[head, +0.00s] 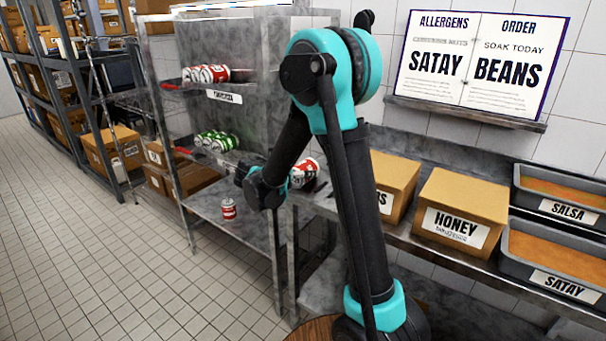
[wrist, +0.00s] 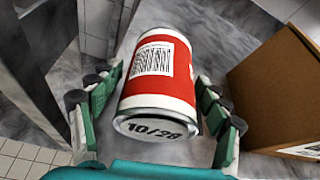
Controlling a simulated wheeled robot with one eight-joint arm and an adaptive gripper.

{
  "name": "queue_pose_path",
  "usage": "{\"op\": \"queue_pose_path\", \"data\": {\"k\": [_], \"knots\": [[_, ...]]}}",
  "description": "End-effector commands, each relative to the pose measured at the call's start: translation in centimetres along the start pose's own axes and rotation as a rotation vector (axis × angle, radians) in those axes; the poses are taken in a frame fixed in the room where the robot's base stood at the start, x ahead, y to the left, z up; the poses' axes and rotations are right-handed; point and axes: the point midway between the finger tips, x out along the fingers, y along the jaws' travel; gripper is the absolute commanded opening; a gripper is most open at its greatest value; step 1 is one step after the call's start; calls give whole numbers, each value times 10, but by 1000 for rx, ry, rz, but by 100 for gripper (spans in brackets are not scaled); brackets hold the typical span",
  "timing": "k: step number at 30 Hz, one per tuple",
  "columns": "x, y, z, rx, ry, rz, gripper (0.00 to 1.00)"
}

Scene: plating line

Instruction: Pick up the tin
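A red and white tin (wrist: 158,72) with a barcode label fills the middle of the wrist view. Its pale end, marked 10/28, faces the camera. A red and white tin (head: 305,170) also shows in the head view, at the counter's left end just beyond my gripper. My gripper (wrist: 160,88) is open, with one finger on each side of the tin. Narrow gaps show between the fingers and the tin. In the head view my wrist and arm partly hide the gripper.
A cardboard box (wrist: 280,90) stands close right of the tin in the wrist view. The counter carries a honey box (head: 460,210) and sauce trays (head: 557,250). Shelves at left hold red tins (head: 206,74), green tins (head: 216,141) and a lone red tin (head: 228,209).

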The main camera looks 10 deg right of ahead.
Motion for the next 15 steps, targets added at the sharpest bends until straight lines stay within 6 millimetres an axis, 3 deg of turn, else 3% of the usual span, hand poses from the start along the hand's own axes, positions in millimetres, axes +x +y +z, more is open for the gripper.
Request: {"op": "queue_pose_path", "data": {"k": [2, 13, 15], "knots": [[0, 0, 0, 0, 0, 0, 61], [0, 0, 0, 0, 0, 0, 15], [0, 0, 0, 0, -1, 0, 14]]}}
